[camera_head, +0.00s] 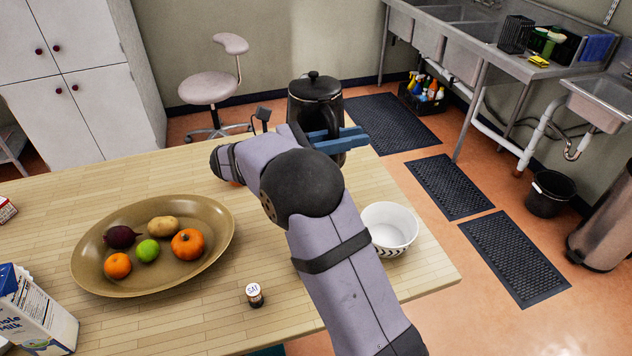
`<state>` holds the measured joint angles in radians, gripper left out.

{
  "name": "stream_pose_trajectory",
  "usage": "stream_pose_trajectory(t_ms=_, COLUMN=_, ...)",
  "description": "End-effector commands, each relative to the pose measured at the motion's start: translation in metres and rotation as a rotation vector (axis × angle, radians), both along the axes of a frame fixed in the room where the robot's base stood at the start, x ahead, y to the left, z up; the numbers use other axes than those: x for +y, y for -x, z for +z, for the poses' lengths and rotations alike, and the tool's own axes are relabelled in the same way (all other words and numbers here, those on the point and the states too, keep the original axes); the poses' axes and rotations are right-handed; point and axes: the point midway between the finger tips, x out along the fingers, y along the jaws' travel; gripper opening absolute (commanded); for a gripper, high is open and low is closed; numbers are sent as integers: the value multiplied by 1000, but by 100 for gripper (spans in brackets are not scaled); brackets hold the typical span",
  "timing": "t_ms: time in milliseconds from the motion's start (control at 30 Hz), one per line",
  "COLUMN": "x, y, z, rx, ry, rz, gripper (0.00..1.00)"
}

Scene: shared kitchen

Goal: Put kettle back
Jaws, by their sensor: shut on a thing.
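A black lidded kettle (315,92) is upright at the far edge of the wooden table in the head view. My gripper (342,139), with blue fingers, is at the kettle's right side and shut on it. The kettle's handle side is partly covered by the fingers. My arm reaches up from the bottom right and hides the kettle's lower part. I cannot tell whether its base touches the table.
On the wooden table (60,200) are a brown fruit platter (172,284), a salt shaker (254,295), a white bowl (389,222) right of my arm, and a milk carton (35,315). A pink chair (210,87) stands behind. The table's left back is clear.

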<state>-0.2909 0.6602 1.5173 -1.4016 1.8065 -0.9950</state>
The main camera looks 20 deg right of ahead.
Motion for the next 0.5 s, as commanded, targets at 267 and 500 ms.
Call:
stream_pose_trajectory(t_ms=267, x=0, y=-1, z=-15, rx=-6, ry=5, rz=0, gripper=0)
stream_pose_trajectory(t_ms=500, x=0, y=-1, z=-46, rx=-9, ry=5, rz=1, gripper=0)
